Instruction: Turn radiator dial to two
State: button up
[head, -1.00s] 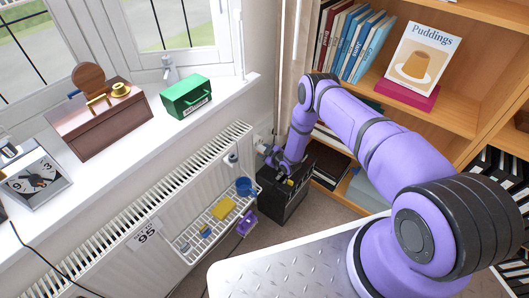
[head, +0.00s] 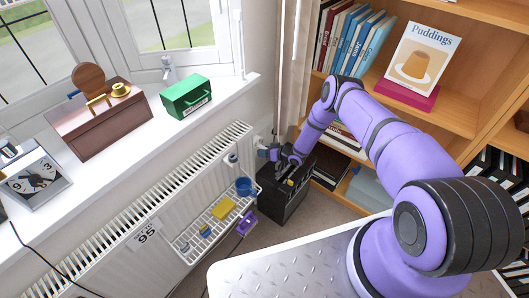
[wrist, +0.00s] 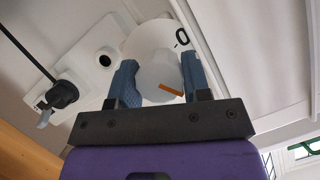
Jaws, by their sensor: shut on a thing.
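The radiator dial (wrist: 158,72) is a pale round knob in the wrist view, with a black 0 on its collar at the upper right. A short orange mark shows on the knob's lower right side. My gripper (wrist: 161,82) has its two blue-grey fingers on either side of the knob, shut on it. In the head view my gripper (head: 273,155) is low by the right end of the white radiator (head: 100,250). The dial's numbers are too small or hidden there. No figure two shows in the wrist view.
A wall socket with a black plug (wrist: 62,95) is left of the dial. A dark box (head: 285,200) stands below my gripper. A wire rack (head: 190,240) with a blue cup (head: 244,186) and a yellow sponge (head: 223,208) hangs on the radiator. The bookcase (head: 470,120) is at the right.

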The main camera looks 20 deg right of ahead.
jog(key=shift+m+y, duration=0.4)
jog(key=shift+m, duration=0.2)
dwell(0.3)
jog(key=o, duration=0.9)
jog(key=shift+d, duration=0.1)
jog(key=v, duration=1)
jog(key=shift+s+d+r, duration=0.1)
jog(key=shift+s+d, duration=0.05)
jog(key=shift+d, duration=0.15)
